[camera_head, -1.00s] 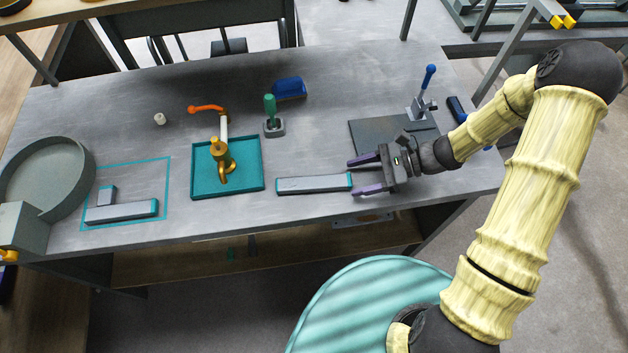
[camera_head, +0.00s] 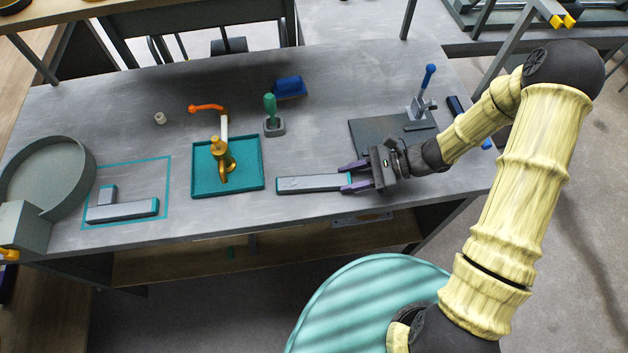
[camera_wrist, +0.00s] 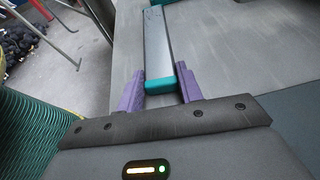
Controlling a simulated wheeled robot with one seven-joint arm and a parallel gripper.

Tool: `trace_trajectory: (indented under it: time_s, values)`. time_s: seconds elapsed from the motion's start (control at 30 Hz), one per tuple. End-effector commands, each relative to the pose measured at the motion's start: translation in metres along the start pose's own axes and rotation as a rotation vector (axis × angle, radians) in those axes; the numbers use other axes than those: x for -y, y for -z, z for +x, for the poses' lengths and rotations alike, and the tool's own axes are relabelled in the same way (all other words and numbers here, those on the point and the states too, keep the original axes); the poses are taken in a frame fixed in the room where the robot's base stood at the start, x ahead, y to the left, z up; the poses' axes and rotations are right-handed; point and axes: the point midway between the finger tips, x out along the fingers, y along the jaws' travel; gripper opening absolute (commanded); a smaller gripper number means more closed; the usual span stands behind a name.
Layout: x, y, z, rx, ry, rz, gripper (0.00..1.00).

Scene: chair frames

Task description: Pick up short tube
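A grey bar-like tube with a teal end (camera_head: 312,184) lies flat near the table's front edge. My gripper (camera_head: 354,177) is at its right end, with one purple finger on each side. In the wrist view the tube (camera_wrist: 156,40) runs away from my gripper (camera_wrist: 161,82), and its teal end sits between the fingers. The fingers are close to its sides, with narrow gaps that seem to remain. A similar tube (camera_head: 122,211) lies at the left inside a teal outline, beside a small grey block (camera_head: 107,194). I cannot tell from looks which tube is called short.
A teal tray (camera_head: 243,184) with a gold-coloured fixture stands left of the tube. A round grey tray (camera_head: 80,165) is far left.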

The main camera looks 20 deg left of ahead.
Motion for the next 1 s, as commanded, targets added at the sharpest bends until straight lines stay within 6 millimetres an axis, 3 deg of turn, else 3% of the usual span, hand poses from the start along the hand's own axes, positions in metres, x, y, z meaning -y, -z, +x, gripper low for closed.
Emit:
trace_trajectory:
  time_s: [0.43,0.8,1.0]
  values:
    - [0.000,-0.012,-0.005,0.001,0.001,-0.002,0.10]
    - [0.000,-0.069,-0.029,-0.001,0.001,-0.004,0.10]
    - [0.001,-0.090,-0.038,0.000,0.001,-0.002,0.10]
